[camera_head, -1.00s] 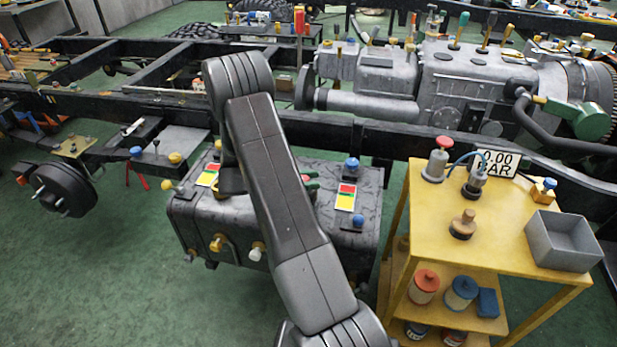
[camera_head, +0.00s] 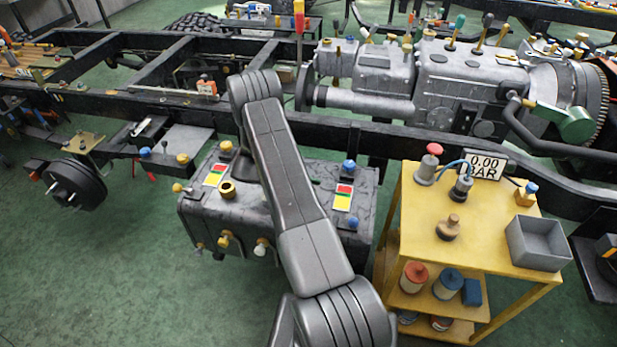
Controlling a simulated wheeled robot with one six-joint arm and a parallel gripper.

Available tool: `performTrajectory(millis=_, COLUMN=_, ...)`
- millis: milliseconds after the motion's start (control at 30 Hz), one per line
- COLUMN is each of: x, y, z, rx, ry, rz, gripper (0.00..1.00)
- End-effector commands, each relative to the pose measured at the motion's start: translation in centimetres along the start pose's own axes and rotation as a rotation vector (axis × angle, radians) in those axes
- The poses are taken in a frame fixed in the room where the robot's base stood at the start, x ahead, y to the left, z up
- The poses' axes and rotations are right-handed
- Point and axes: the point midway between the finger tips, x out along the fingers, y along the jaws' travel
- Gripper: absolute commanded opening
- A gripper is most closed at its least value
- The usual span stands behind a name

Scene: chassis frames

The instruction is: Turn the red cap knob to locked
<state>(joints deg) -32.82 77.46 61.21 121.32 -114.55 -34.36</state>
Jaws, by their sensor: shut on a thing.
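My gripper is hidden behind my own arm, which crosses the middle of the view. No red cap knob shows clearly on the dark tank (camera_head: 300,222); part of the tank's top is covered by my arm. An open brass neck (camera_head: 228,189) stands on its left part, beside a red, yellow and green label (camera_head: 214,174). A similar label (camera_head: 343,197) lies at the right, near blue knobs (camera_head: 349,166). A red-topped knob (camera_head: 434,149) stands on the yellow cart (camera_head: 487,239); I cannot tell whether it is the task's knob.
The dark chassis rail (camera_head: 400,135) runs behind the tank. Green floor (camera_head: 120,270) is clear at the front left.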

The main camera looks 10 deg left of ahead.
Motion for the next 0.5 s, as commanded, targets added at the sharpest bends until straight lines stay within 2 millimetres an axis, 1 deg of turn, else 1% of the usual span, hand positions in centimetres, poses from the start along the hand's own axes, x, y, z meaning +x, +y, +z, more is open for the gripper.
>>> performTrajectory(millis=33, x=0.01, y=0.00, z=-0.41, rx=0.001, ry=0.000, rz=0.008, gripper=0.07)
performTrajectory(millis=500, x=0.01, y=0.03, z=-0.06, rx=0.002, ry=0.000, rz=0.034, gripper=0.07)
